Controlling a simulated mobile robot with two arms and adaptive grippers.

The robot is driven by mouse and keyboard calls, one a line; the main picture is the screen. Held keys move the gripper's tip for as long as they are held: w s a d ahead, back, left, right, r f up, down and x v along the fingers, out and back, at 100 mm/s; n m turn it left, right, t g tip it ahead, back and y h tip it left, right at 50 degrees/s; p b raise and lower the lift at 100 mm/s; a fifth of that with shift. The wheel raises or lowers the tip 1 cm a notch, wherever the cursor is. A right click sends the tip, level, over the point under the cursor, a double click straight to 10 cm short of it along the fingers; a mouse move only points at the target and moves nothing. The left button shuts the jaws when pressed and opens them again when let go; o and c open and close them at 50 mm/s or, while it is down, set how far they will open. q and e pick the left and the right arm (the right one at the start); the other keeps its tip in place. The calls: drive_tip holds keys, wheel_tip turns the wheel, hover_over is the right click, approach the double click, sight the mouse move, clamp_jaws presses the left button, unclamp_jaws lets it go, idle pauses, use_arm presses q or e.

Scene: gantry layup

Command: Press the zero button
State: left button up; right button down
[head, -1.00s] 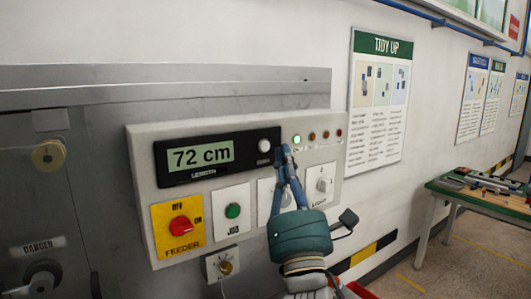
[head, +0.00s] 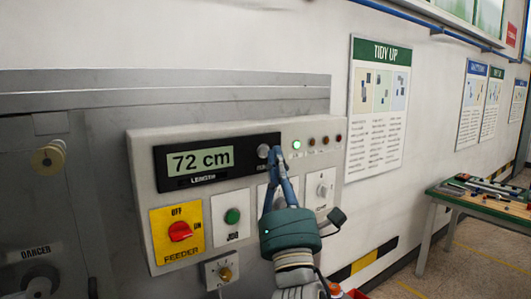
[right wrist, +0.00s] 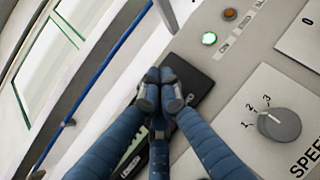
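The pale round button (head: 263,151) sits at the right end of the black length display (head: 201,160), which reads 72 cm. A small label under the button is too partly hidden to read. My right gripper (head: 277,151) is shut and empty, with its blue fingertips at the button's right edge. I cannot tell whether they touch it. In the right wrist view the fingertips of the gripper (right wrist: 160,76) are together over the black display housing (right wrist: 192,84), and the button is hidden there. My left gripper is not in view.
The panel also holds a red feeder switch (head: 180,232), a green jog button (head: 233,216), a lit green lamp (head: 297,145) and a speed knob, seen in the right wrist view (right wrist: 279,123). A tool-covered green table (head: 485,205) stands at right.

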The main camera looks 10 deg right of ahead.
drive_tip(key=shift+w+h, duration=0.1)
drive_tip(key=shift+h, duration=0.2)
idle(0.5)
drive_tip(key=shift+w+a, duration=0.15)
drive_tip(key=shift+w, duration=0.15)
drive_tip(key=shift+w+a, duration=0.1)
drive_tip(key=shift+w, duration=0.3)
idle(0.7)
drive_tip(key=shift+s, duration=0.1)
drive_tip(key=shift+s+d, duration=0.25)
drive_tip(key=shift+s, duration=0.45)
drive_tip(key=s, duration=0.1)
drive_tip(key=s+d+p, duration=0.1)
drive_tip(key=s, duration=0.1)
drive_tip(key=s+p, duration=0.1)
drive_tip(key=shift+s+d, duration=0.35)
